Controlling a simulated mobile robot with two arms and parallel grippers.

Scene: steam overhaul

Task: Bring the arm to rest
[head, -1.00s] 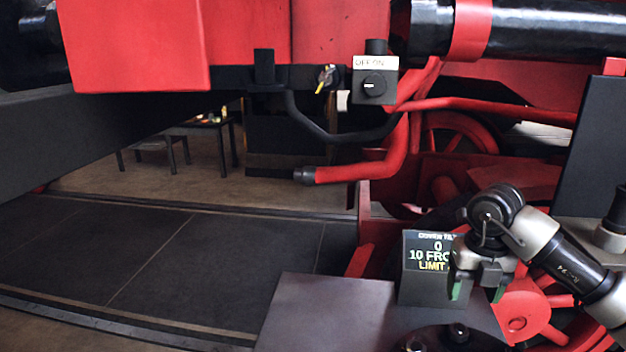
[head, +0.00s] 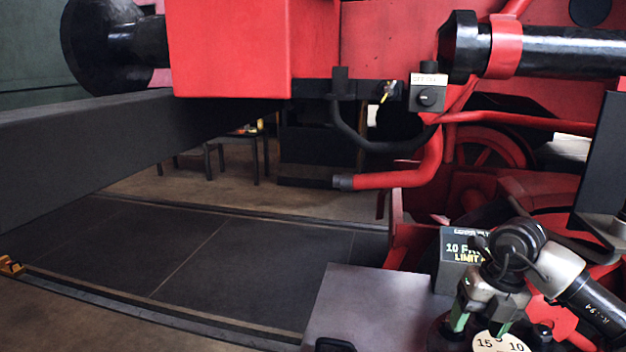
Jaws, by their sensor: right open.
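My right gripper (head: 482,324) is at the lower right of the head view, with its arm coming in from the right. Its two green-padded fingers point down and stand apart, with nothing seen between them. It hangs in front of a dark display box (head: 457,246) with lit text, partly hidden by the gripper. A round pale dial (head: 500,343) marked 15 and 10 shows just below the fingers. I cannot tell whether the fingers touch it. My left gripper is not in view.
A grey tabletop (head: 365,308) lies left of the gripper. A switch box (head: 427,97) and a red pipe (head: 400,178) are on the red machine behind. A dark beam (head: 90,140) crosses the left. Dark floor panels (head: 190,255) are clear, and a small table (head: 238,140) stands far back.

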